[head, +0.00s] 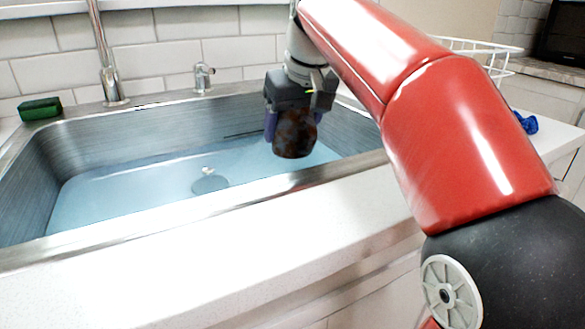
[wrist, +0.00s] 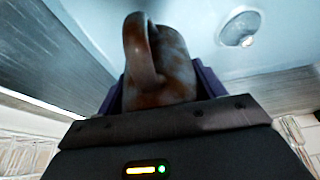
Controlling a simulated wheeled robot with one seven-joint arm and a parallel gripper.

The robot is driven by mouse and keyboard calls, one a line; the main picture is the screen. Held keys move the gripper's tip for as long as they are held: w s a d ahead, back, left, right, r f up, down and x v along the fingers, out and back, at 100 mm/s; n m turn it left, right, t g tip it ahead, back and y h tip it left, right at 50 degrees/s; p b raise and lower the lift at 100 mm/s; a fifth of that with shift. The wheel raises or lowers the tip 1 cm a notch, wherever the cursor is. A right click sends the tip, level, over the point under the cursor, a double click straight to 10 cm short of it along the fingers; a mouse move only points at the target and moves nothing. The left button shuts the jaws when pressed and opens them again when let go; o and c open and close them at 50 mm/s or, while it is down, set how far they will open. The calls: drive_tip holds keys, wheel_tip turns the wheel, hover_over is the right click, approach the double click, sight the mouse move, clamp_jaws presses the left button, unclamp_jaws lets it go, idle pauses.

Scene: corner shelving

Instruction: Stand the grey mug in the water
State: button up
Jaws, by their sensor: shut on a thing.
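The mug (head: 295,138) looks dark grey-brown with rusty patches. My gripper (head: 293,120) is shut on it and holds it over the right part of the sink (head: 345,170). In the wrist view, the mug (wrist: 172,70) sits between the purple fingers of my gripper (wrist: 160,88), and its looped handle shows on the left side. The water (head: 130,195) is pale blue and covers the sink's floor. The mug's lower end appears close to the water in the head view; I cannot tell whether it touches.
The drain (head: 209,184) shows under the water, left of the mug. A tap (head: 106,60) and a small dispenser (head: 203,77) stand behind the sink. A green sponge (head: 40,108) lies at the back left. A white wire rack (head: 490,55) and blue cloth (head: 526,122) are at right.

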sight(303, 117)
drive_tip(key=shift+f+b, duration=0.7)
drive_tip(key=shift+f, duration=2.5)
drive_tip(key=shift+f, duration=0.2)
drive_tip(key=o, duration=1.2)
drive_tip(key=shift+c, duration=0.2)
drive_tip(key=shift+r, duration=0.1)
drive_tip(key=p+v, duration=0.2)
drive_tip(key=v, duration=0.9)
drive_tip(key=shift+s+r+p, duration=0.1)
drive_tip(key=shift+r+p, duration=0.2)
drive_tip(key=shift+s+r, duration=0.15)
drive_tip(key=shift+r, duration=0.1)
